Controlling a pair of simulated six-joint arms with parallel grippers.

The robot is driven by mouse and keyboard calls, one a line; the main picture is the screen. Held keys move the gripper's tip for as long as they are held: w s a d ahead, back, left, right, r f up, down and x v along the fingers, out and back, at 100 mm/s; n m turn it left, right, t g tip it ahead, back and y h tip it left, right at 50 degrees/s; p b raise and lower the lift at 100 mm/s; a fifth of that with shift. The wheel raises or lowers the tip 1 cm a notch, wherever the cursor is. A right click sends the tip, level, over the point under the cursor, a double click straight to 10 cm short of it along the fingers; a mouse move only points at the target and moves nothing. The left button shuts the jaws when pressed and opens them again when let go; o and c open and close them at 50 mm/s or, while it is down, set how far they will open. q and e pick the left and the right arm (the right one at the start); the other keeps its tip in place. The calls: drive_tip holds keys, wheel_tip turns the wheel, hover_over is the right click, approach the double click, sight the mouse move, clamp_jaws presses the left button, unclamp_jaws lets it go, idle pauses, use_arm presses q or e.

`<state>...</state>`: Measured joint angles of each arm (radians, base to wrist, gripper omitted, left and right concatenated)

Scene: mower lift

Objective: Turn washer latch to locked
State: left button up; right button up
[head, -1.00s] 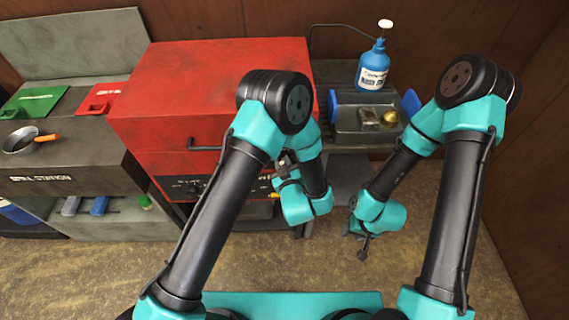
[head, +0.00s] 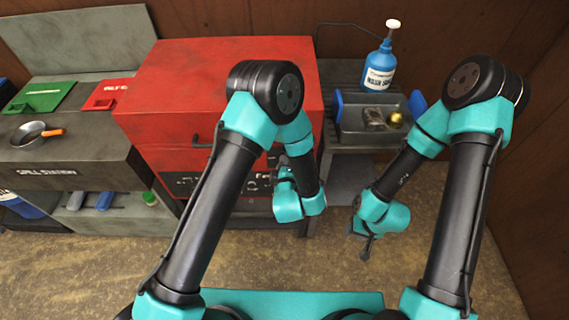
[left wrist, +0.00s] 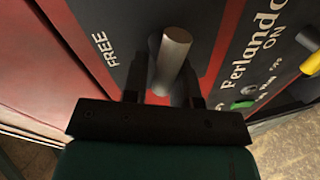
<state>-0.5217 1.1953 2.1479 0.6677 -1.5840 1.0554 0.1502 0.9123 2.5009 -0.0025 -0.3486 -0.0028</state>
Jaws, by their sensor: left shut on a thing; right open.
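The red machine (head: 225,85) stands in the middle of the head view, its dark front panel partly behind my left arm. In the left wrist view the latch (left wrist: 173,55) is a grey cylindrical peg standing out from the dark panel, beside the word FREE. My left gripper (left wrist: 164,88) is shut on this peg, with one finger on each side. In the head view its fingertips are hidden by my arm. No locked marking is readable. My right gripper (head: 362,243) is open and empty, low over the floor at the right.
A blue pump bottle (head: 380,68) and a grey tray (head: 360,128) are on the side shelf at right. A grey counter (head: 85,160) with a pan (head: 32,133) is at left. A yellow-tipped knob (left wrist: 312,64) and a green button (left wrist: 243,105) are right of the latch.

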use_arm(q)
drive_tip(key=shift+f+n+h, duration=0.3)
drive_tip(key=shift+n+h, duration=0.1)
drive_tip(key=shift+n, duration=0.9)
drive_tip(key=o, duration=0.9)
drive_tip(key=s+r, duration=0.1)
drive_tip(key=s, duration=0.4)
drive_tip(key=s+r, duration=0.1)
drive_tip(key=s, duration=0.5)
drive_tip(key=s+r, duration=0.1)
drive_tip(key=s, duration=0.5)
drive_tip(key=shift+d+r, duration=0.2)
drive_tip(key=shift+d, duration=0.05)
